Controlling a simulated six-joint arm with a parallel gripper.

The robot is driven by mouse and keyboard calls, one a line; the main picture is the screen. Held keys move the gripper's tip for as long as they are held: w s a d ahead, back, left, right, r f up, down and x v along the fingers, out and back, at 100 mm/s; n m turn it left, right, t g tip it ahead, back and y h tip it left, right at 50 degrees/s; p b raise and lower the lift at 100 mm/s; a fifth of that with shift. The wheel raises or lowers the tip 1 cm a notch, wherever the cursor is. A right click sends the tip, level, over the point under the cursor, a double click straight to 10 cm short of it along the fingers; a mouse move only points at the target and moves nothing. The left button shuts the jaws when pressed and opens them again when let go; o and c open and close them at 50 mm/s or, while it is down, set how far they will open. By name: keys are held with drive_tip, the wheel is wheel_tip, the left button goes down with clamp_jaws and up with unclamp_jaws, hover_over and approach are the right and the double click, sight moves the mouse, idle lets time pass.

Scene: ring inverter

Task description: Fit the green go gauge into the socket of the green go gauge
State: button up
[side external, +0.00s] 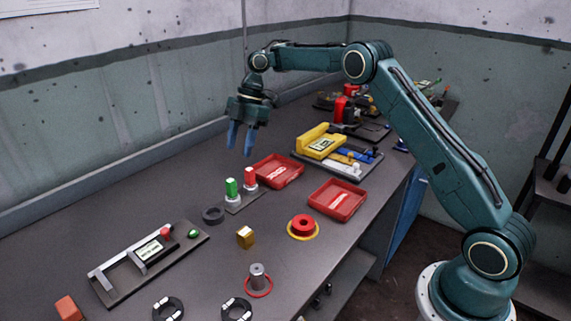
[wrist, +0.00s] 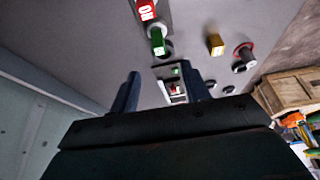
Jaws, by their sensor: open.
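The green go gauge (side external: 231,187) stands upright over a light round socket (side external: 232,201) on a small grey stand (side external: 244,203). I cannot tell how deep it sits. A red gauge (side external: 250,176) stands beside it on the same stand. In the wrist view the green gauge (wrist: 157,42) shows beyond my fingertips, with the red gauge (wrist: 147,10) at the top edge. My gripper (side external: 240,148) hangs above and behind the stand, fingers down, open and empty, apart from both gauges. Its blue fingers also show in the wrist view (wrist: 163,90).
Two red trays (side external: 279,171) (side external: 338,199) lie right of the stand. A dark ring (side external: 213,215), a gold block (side external: 246,237) and a red flanged part on a yellow ring (side external: 303,227) lie nearby. A measuring fixture (side external: 145,259) is at front left. The wall runs behind.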

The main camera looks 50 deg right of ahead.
drive_tip(key=s+a+r+m+t+h, duration=0.1)
drive_tip(key=s+a+r+m+t, duration=0.3)
drive_tip(key=s+r+m, duration=0.9)
drive_tip(key=s+d+f+m+h, duration=0.1)
drive_tip(key=s+m, duration=0.1)
drive_tip(key=s, duration=1.1)
drive_tip(key=s+d+f+m+t+h, duration=0.1)
drive_tip(key=s+d+m+h, duration=0.1)
drive_tip(key=s, duration=1.1)
drive_tip(key=shift+s+f+m, duration=0.3)
drive_tip(key=shift+s+f, duration=0.05)
drive_tip(key=shift+s, duration=0.05)
